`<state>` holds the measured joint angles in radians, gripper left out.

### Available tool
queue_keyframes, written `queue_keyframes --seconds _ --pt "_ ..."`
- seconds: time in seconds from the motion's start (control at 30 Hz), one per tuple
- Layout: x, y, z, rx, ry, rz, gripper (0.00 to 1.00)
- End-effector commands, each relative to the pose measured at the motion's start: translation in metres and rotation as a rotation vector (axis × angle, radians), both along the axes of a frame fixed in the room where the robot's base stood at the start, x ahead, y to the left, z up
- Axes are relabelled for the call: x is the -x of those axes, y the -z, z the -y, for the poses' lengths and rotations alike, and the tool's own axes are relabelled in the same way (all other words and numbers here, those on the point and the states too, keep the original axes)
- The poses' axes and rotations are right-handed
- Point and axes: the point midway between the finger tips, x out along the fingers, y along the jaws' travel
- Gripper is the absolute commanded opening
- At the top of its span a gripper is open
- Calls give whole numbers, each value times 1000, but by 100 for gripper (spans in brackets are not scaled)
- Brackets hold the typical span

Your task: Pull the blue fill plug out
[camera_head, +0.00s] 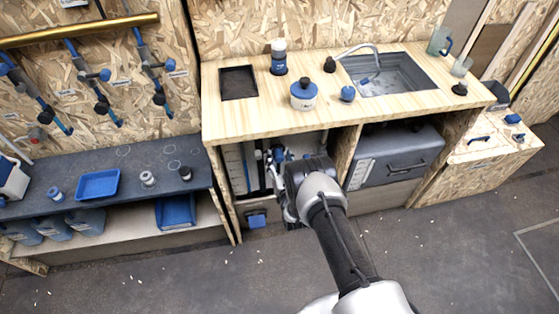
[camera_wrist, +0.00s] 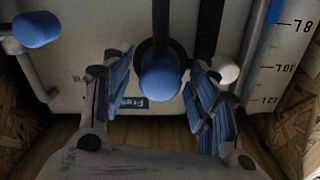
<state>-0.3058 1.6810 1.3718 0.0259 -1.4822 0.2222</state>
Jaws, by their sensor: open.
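The blue fill plug (camera_wrist: 160,79) shows in the middle of the wrist view as a rounded blue head in front of a dark round fitting on a pale tank (camera_wrist: 95,40). My gripper (camera_wrist: 161,92) is open, with one blue-padded finger on each side of the plug and a visible gap to both. I cannot tell how deep the fingers reach along it. A small blue label behind is partly hidden. In the head view my gripper reaches into the left bay under the counter, and my arm hides most of that spot.
A blue-handled lever (camera_wrist: 37,29) on a grey pipe is at the wrist view's left. A scale strip (camera_wrist: 282,60) and a white knob (camera_wrist: 228,70) are at right. Wooden bay walls close in on both sides. The wooden counter (camera_head: 225,123) overhangs; a grey case (camera_head: 395,158) fills the right bay.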

Motion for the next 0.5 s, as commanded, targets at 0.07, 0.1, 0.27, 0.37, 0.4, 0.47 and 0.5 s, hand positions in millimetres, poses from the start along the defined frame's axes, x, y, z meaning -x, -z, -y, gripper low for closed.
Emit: queue_keyframes --seconds 0.07,0.1,0.27,0.37,0.4,0.47,0.5 --pt "-1 0 0 0 0 0 54" --pt "-1 0 0 0 0 0 54" --pt "0 0 0 0 0 0 51" --pt "0 0 0 0 0 0 44" --pt "0 0 0 0 0 0 42" --pt "0 0 0 0 0 0 38" --pt "0 0 0 0 0 0 35"
